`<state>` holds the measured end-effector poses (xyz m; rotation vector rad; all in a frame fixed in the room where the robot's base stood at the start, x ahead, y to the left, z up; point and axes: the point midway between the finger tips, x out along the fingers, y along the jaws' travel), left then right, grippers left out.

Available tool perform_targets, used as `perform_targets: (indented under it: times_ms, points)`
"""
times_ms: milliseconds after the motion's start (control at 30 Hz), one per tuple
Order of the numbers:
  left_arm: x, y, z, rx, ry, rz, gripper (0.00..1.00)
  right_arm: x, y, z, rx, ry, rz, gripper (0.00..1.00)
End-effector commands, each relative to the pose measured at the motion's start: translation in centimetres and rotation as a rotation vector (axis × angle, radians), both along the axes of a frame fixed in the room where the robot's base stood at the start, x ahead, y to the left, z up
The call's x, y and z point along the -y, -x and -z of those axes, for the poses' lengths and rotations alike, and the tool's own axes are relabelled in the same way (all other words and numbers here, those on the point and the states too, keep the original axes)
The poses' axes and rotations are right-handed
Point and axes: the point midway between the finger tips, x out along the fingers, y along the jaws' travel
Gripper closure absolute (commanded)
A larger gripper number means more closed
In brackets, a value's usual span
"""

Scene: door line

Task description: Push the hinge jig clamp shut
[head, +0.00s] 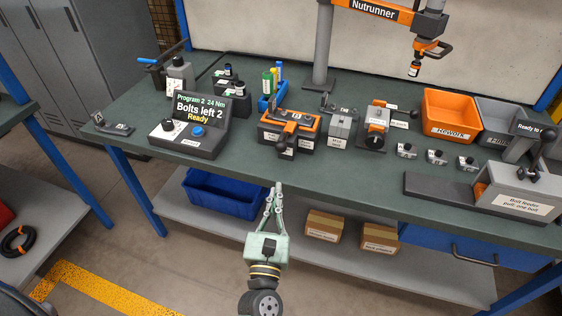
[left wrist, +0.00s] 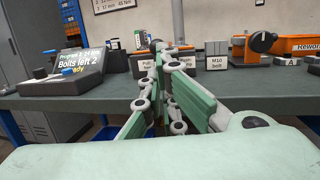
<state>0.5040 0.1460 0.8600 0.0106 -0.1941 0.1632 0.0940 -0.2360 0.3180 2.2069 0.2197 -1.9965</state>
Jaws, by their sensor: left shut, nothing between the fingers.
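The hinge jig appears to be the dark block with an orange top (head: 290,124) near the table's front edge. A dark clamp handle (head: 286,153) sticks out at its front; I cannot tell how far the clamp is closed. In the left wrist view a labelled dark block (left wrist: 143,66), apparently the jig's front, is partly hidden behind my fingers. My left gripper (head: 277,187) is shut and empty, in front of the table edge and a little below the jig in the picture, apart from it. Its fingers also show in the left wrist view (left wrist: 160,60). My right gripper is not in view.
A control box reading "Bolts left 2" (head: 187,135) stands left of the jig. A grey M10 bolt block (head: 340,130) and an orange-faced fixture (head: 375,127) stand to the right. A nutrunner (head: 414,68) hangs above. A blue bin (head: 222,194) sits on the shelf below.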

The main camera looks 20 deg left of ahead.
Motion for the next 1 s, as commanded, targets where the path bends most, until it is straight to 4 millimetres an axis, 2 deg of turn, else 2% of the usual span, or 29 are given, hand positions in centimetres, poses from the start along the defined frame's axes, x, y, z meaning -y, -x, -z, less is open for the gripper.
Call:
perform_targets:
  times_ms: [33, 300, 500, 700, 1000]
  points:
    - [-0.2, -1.2, -0.7, 0.003, -0.001, -0.002, 1.00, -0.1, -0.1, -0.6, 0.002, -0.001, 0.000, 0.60]
    - [-1.1, -6.7, -1.7, 0.001, -0.003, -0.001, 1.00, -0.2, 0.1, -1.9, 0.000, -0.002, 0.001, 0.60]
    - [-1.5, -9.4, -2.0, -0.001, -0.004, 0.001, 1.00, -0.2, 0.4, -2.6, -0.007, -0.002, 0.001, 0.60]
    - [-1.7, -10.3, -2.0, -0.003, -0.005, 0.001, 1.00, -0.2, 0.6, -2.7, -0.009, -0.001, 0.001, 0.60]
    - [-1.7, -10.4, -2.0, -0.003, -0.005, 0.001, 1.00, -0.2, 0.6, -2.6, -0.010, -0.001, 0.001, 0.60]
